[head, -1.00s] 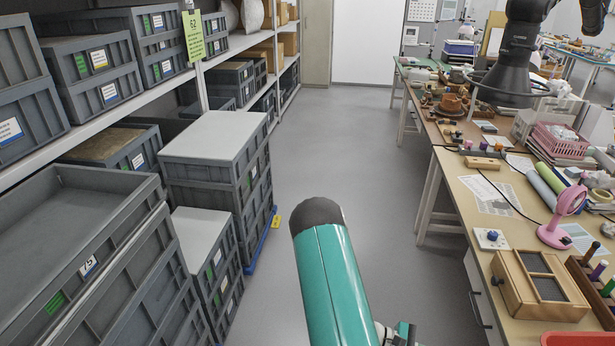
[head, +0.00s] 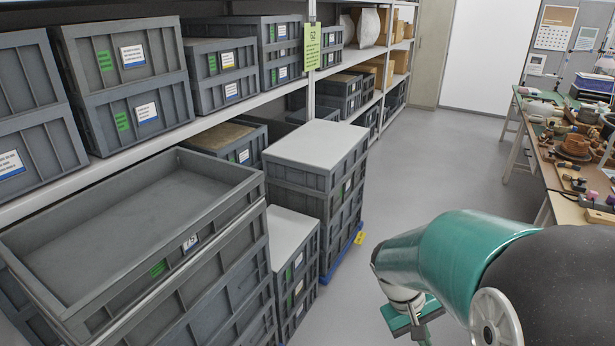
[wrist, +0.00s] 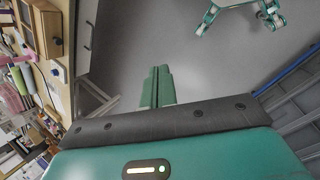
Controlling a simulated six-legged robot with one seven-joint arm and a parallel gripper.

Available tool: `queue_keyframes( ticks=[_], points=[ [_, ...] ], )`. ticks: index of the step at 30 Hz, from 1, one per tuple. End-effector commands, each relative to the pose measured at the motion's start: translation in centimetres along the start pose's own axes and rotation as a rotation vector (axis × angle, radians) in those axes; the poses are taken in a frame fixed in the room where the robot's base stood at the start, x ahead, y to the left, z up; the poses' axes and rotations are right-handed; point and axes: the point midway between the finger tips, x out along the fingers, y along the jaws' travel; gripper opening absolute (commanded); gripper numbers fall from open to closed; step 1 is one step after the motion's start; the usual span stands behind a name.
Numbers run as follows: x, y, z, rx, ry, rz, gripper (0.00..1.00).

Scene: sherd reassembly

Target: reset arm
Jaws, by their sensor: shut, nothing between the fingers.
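My gripper (wrist: 157,88) shows in the wrist view as two green fingers side by side, shut with nothing between them, over bare grey floor. In the head view my green and black arm reaches in from the lower right corner. Its far end points left and down over the aisle, and the fingers cannot be made out clearly there. Nothing touches the arm in either view.
An open empty grey crate (head: 120,220) tops a stack at left. A lidded crate stack (head: 318,150) stands beside the aisle (head: 440,160). Shelves (head: 200,132) hold more crates. A cluttered worktable (head: 560,200) is at right; a table also shows in the wrist view (wrist: 62,92).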

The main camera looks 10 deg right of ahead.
Motion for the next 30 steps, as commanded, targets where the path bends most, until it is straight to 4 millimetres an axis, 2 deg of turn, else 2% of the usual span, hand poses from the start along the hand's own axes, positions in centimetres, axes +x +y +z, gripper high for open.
queue_keyframes(
  ticks=[1, 6, 11, 18, 24, 30],
  points=[
    [-1.8, -0.6, 0.2, 0.013, 0.059, -0.023, 0.0],
    [-6.8, -3.0, 1.1, 0.046, 0.233, -0.107, 0.0],
    [-11.3, -5.2, 2.5, 0.063, 0.397, -0.189, 0.0],
    [-17.2, -8.3, 5.7, 0.069, 0.632, -0.312, 0.0],
    [-19.5, -9.7, 7.4, 0.066, 0.736, -0.371, 0.0],
    [-19.8, -9.9, 7.5, 0.065, 0.745, -0.377, 0.0]
  ],
)
